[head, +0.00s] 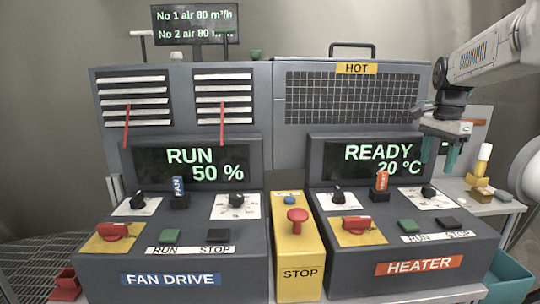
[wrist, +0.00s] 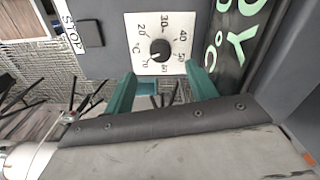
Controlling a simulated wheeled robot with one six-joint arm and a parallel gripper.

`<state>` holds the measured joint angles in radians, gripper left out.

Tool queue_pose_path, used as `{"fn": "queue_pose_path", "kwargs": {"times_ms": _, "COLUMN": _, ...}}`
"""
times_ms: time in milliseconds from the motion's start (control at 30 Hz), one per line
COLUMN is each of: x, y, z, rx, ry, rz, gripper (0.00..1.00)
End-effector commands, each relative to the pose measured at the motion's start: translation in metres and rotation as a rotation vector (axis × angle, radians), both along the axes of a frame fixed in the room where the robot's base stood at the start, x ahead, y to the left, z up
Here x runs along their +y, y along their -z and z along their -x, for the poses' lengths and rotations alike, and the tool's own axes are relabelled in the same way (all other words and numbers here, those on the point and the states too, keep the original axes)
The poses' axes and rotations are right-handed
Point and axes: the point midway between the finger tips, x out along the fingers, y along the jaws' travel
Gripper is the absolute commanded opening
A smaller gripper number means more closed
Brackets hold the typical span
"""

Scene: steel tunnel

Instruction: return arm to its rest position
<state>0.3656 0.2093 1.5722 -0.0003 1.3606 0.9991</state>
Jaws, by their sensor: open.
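My gripper (head: 440,158) hangs from my arm at the upper right of the head view, in front of the right edge of the heater panel (head: 330,240). Its two teal fingers are apart with nothing between them. In the wrist view the open fingers (wrist: 160,74) frame a black knob (wrist: 160,50) on a white °C scale plate. The knob lies beyond the fingertips; whether they touch the panel cannot be told, but the head view shows them above the knob (head: 429,191).
The fan drive panel (head: 165,278) reads RUN 50 %; the heater display (head: 378,160) reads READY 20 °C. A yellow box with a red stop button (head: 297,216) stands between them. A side shelf (head: 490,207) at right holds small yellow and tan items. A teal bin (head: 508,277) stands lower right.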

Motion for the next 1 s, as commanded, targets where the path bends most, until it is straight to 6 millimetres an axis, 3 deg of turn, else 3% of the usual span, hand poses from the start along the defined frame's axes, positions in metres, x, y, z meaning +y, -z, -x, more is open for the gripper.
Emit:
{"fn": "queue_pose_path", "kwargs": {"times_ms": 33, "x": 0.003, "y": 0.014, "z": 0.007, "rx": 0.025, "ry": -0.064, "rz": -0.010, "gripper": 0.57}}
{"fn": "queue_pose_path", "kwargs": {"times_ms": 100, "x": 0.011, "y": 0.024, "z": 0.025, "rx": 0.042, "ry": -0.177, "rz": -0.020, "gripper": 0.57}}
{"fn": "queue_pose_path", "kwargs": {"times_ms": 367, "x": 0.073, "y": 0.036, "z": 0.109, "rx": 0.057, "ry": -0.606, "rz": -0.037, "gripper": 0.57}}
{"fn": "queue_pose_path", "kwargs": {"times_ms": 600, "x": 0.137, "y": 0.051, "z": 0.212, "rx": 0.033, "ry": -1.005, "rz": -0.025, "gripper": 0.57}}
{"fn": "queue_pose_path", "kwargs": {"times_ms": 800, "x": 0.175, "y": 0.075, "z": 0.292, "rx": -0.003, "ry": -1.252, "rz": 0.007, "gripper": 0.57}}
{"fn": "queue_pose_path", "kwargs": {"times_ms": 900, "x": 0.186, "y": 0.085, "z": 0.319, "rx": -0.028, "ry": -1.305, "rz": 0.028, "gripper": 0.57}}
{"fn": "queue_pose_path", "kwargs": {"times_ms": 1000, "x": 0.193, "y": 0.087, "z": 0.333, "rx": -0.055, "ry": -1.333, "rz": 0.050, "gripper": 0.57}}
